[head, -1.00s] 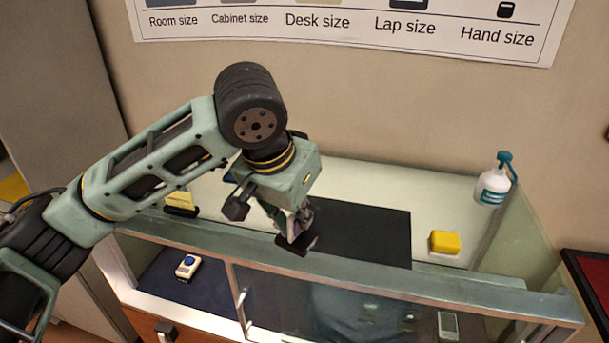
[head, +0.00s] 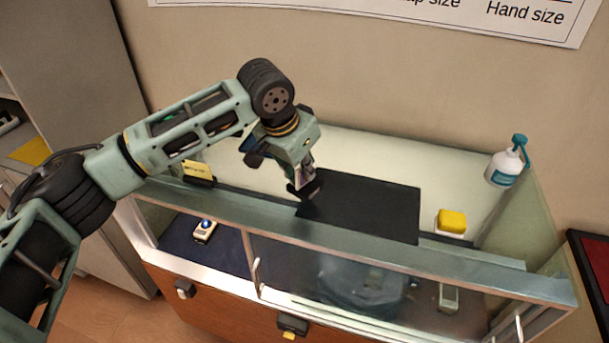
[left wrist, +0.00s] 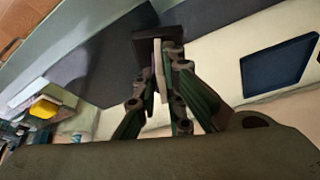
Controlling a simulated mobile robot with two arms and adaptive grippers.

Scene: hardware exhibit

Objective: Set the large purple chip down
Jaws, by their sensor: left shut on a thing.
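My left gripper (head: 304,188) is above the cabinet top, at the left part of a flat black mat (head: 380,205). It is shut on a thin chip, seen edge-on as a pale, slightly purple strip (left wrist: 158,72) between the fingers in the left wrist view. Most of the chip's face is hidden by the fingers. The black mat also shows in the left wrist view (left wrist: 105,55), beyond the fingertips. Whether the chip touches the mat, I cannot tell. My right gripper is not in view.
A yellow block (head: 452,220) sits right of the mat, and a white bottle with a teal top (head: 505,165) stands behind it. A yellow-and-black item (head: 199,172) is at the left. A dark blue panel (left wrist: 280,65) lies nearby. The mat's right part is bare.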

